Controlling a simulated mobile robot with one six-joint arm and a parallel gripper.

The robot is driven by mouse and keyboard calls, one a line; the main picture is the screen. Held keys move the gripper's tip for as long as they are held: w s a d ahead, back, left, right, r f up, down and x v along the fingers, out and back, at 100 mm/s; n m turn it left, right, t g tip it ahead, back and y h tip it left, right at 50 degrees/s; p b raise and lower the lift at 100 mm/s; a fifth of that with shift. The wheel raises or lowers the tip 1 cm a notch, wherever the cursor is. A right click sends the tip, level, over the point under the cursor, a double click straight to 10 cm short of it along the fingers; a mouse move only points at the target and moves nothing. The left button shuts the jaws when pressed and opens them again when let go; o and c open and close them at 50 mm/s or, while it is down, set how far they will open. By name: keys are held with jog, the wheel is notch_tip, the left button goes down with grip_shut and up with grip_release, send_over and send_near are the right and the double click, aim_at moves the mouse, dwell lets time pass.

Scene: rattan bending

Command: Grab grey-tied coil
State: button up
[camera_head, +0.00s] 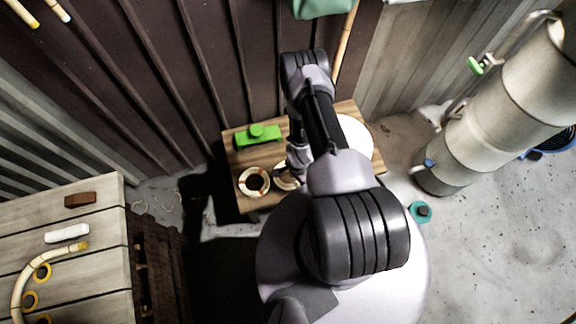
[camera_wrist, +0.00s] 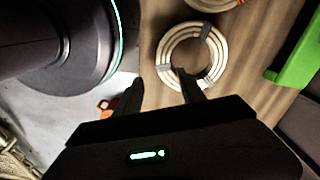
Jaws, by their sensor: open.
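The grey-tied coil (camera_wrist: 214,60) is a pale ring with grey bands, lying flat on the small wooden table in the wrist view. In the head view it (camera_head: 284,183) is partly hidden behind my arm. My gripper (camera_wrist: 159,79) is open and empty. In the wrist view its right fingertip overlaps the coil's central hole and its left fingertip lies outside the ring, lower left. The ring's lower left part shows between them. I cannot tell how far above the coil the fingertips are. My gripper is hidden by my arm in the head view.
Another coil (camera_head: 242,184) lies to the left on the small table (camera_head: 247,206). A green object (camera_head: 259,138) stands behind it. A white round object (camera_head: 357,137) is at the right. A bench (camera_head: 95,211) with a bent rattan pole (camera_head: 18,293) stands at left.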

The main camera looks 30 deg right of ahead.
aim_at(296, 184)
jog(key=f+b, duration=0.1)
jog(key=f, duration=0.1)
jog(key=f+b, duration=0.1)
jog(key=f, duration=0.1)
jog(key=f+b, duration=0.1)
jog(key=shift+w+a+f, duration=0.2)
jog(key=shift+w+f, duration=0.2)
jog(key=shift+r, duration=0.15)
grip_shut()
jog(key=shift+w+r, duration=0.1)
jog(key=shift+r, duration=0.05)
